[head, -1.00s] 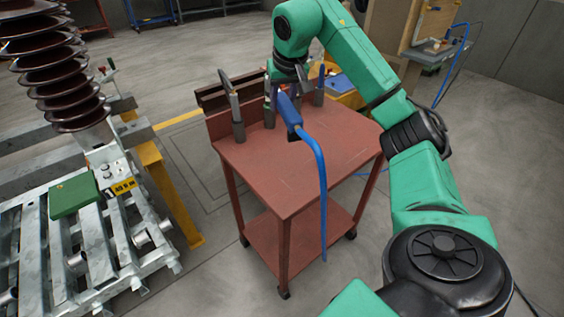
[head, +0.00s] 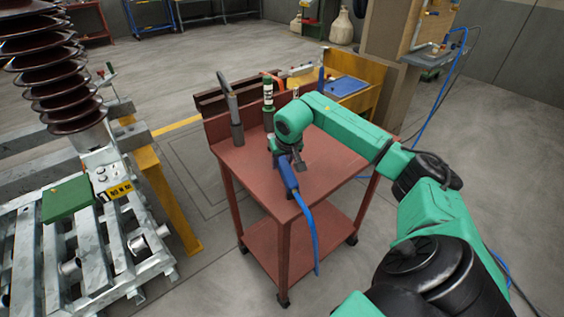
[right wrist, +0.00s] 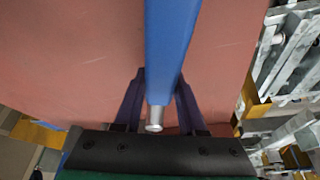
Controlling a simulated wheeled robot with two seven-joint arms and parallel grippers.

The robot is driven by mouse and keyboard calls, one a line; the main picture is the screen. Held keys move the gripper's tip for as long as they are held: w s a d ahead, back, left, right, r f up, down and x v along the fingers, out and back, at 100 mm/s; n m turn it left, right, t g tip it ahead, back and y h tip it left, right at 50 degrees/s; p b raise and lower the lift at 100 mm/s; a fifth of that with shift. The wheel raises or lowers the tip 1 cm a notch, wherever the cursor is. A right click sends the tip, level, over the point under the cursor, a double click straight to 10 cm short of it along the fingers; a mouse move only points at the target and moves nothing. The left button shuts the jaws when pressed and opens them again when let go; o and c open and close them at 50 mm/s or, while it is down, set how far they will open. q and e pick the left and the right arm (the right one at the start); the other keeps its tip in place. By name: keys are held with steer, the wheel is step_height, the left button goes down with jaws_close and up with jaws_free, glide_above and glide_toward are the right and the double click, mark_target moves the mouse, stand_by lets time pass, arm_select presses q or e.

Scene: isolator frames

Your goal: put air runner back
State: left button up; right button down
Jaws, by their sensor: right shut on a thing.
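The air runner, a blue tool (head: 288,173) with a blue hose (head: 309,236), is held by my right gripper (head: 291,163) near the front of the red cart's top (head: 325,160). The hose hangs down past the cart's front edge. In the right wrist view, the fingers of my right gripper (right wrist: 157,106) stand on both sides of the blue body (right wrist: 168,45), close to its metal tip (right wrist: 154,122). I cannot tell whether the tool touches the cart top. My left gripper is not in view.
A grey-handled tool (head: 229,100) stands in a dark holder at the cart's back left. A green and white tool (head: 268,95) stands beside it. My arm partly hides the back right. A slatted metal frame (head: 120,240) with a brown insulator (head: 65,90) is at left.

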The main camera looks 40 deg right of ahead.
steer(key=shift+c, duration=2.4)
jaws_free()
steer(key=shift+r, duration=0.15)
steer(key=v, duration=1.2)
steer(key=shift+s+a, duration=0.1)
